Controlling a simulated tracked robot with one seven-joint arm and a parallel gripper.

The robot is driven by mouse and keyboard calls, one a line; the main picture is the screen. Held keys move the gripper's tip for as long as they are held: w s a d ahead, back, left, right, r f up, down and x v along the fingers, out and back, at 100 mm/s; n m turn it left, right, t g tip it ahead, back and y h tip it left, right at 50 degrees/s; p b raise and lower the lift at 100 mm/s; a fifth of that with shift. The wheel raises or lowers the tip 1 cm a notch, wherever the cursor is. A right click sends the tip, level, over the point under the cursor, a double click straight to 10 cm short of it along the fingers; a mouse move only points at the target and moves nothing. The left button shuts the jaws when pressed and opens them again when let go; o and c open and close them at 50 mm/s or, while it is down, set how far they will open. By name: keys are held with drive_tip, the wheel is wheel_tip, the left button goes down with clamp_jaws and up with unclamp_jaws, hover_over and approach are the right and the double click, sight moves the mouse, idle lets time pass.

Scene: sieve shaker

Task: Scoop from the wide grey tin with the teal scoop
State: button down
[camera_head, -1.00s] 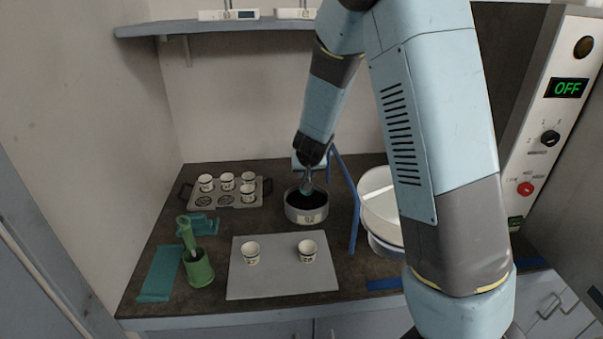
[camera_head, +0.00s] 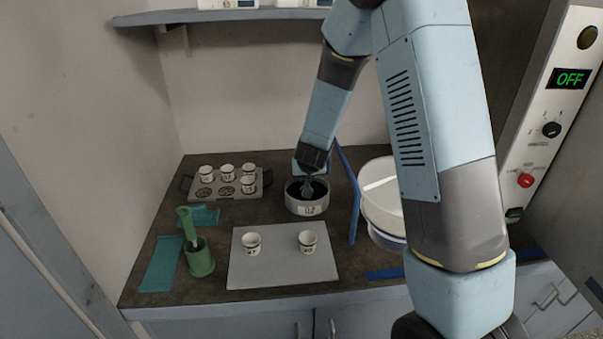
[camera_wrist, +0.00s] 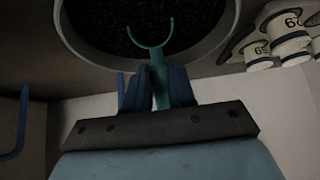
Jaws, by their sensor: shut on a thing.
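The wide grey tin (camera_head: 306,207) stands on the dark counter behind the grey mat, with a label on its front and dark grainy contents inside. My gripper (camera_head: 310,178) points down over the tin's opening. In the wrist view my gripper (camera_wrist: 158,85) is shut on the handle of the teal scoop (camera_wrist: 160,72). The scoop's curved end shows against the dark contents within the tin's rim (camera_wrist: 75,40). Whether the scoop touches the contents I cannot tell. In the head view the scoop is small and mostly hidden by my gripper.
Two white cups (camera_head: 252,244) (camera_head: 307,241) stand on the grey mat (camera_head: 282,270). A tray (camera_head: 205,192) with several cups is at the left. A green pot (camera_head: 200,262) holds a brush-like tool. A white bucket (camera_head: 384,215) and blue tape strip (camera_head: 354,215) are right of the tin.

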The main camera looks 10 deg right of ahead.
drive_tip(key=shift+s, duration=1.7)
drive_tip(key=shift+w+r+g, duration=0.45)
drive_tip(key=shift+w+g, duration=0.15)
drive_tip(key=shift+w+r, duration=0.15)
drive_tip(key=shift+w+r+g, duration=0.2)
drive_tip(key=shift+r+g, duration=0.1)
drive_tip(key=shift+r, duration=0.05)
idle(0.6)
drive_tip(key=shift+r, duration=0.15)
idle(0.7)
drive_tip(key=shift+w, duration=0.1)
drive_tip(key=shift+w+f+g, duration=0.1)
drive_tip(key=shift+w+g, duration=0.5)
drive_tip(key=shift+g, duration=0.65)
drive_tip(key=shift+w+f+g, duration=0.1)
drive_tip(key=shift+w+g, duration=0.45)
drive_tip(key=shift+g, duration=0.7)
drive_tip(key=shift+w+r+g, duration=0.2)
drive_tip(key=shift+w+g, duration=0.1)
drive_tip(key=shift+g, duration=0.5)
drive_tip(key=shift+w+r+g, duration=0.15)
drive_tip(key=shift+w+g, duration=0.1)
drive_tip(key=shift+g, duration=0.55)
drive_tip(key=shift+w+r+g, duration=0.2)
drive_tip(key=shift+w+g, duration=0.1)
drive_tip(key=shift+g, duration=0.5)
